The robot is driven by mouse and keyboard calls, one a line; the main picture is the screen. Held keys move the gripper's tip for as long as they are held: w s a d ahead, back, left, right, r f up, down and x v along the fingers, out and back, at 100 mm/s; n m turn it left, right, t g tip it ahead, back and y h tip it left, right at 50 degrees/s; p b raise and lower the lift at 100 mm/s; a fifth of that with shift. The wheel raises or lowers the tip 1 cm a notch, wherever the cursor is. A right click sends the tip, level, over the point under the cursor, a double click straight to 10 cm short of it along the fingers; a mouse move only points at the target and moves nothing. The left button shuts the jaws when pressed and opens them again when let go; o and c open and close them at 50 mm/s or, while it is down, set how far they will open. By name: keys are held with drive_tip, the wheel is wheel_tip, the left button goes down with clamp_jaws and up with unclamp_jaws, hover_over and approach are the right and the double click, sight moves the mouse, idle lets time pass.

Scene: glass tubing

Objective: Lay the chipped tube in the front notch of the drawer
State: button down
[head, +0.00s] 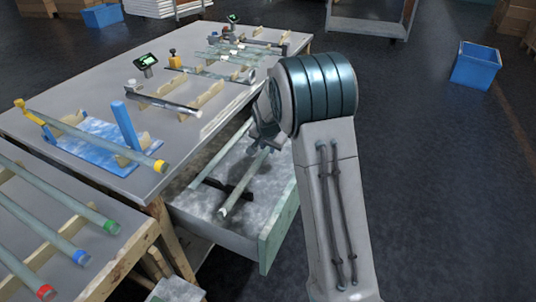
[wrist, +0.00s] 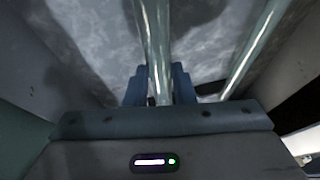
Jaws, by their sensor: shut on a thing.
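My gripper (head: 264,142) is low inside the open drawer (head: 215,232), partly hidden by my wrist. In the wrist view its blue fingers (wrist: 158,88) are shut on a clear glass tube (wrist: 157,45). In the head view this tube (head: 241,187) slants across the dark notched holder (head: 228,187), on the side nearer the green drawer front, with a pale end toward the camera. Whether it rests in the notch or hovers just above is unclear. No chip can be made out. A second tube (head: 221,155) lies farther back and shows right of the fingers (wrist: 250,50).
The drawer's green front (head: 279,226) and side walls stand close around my gripper. The grey bench (head: 75,95) above carries wooden racks with tubes and a blue stand (head: 125,125). A wooden rack with colour-capped tubes (head: 55,205) is at left. Open floor lies right.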

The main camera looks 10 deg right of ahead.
sight(268, 150)
drive_tip(key=shift+f, duration=1.3)
drive_tip(key=shift+f+b, duration=0.35)
drive_tip(key=shift+b, duration=0.1)
drive_tip(key=c, duration=1.2)
unclamp_jaws()
drive_tip(key=shift+r, duration=0.1)
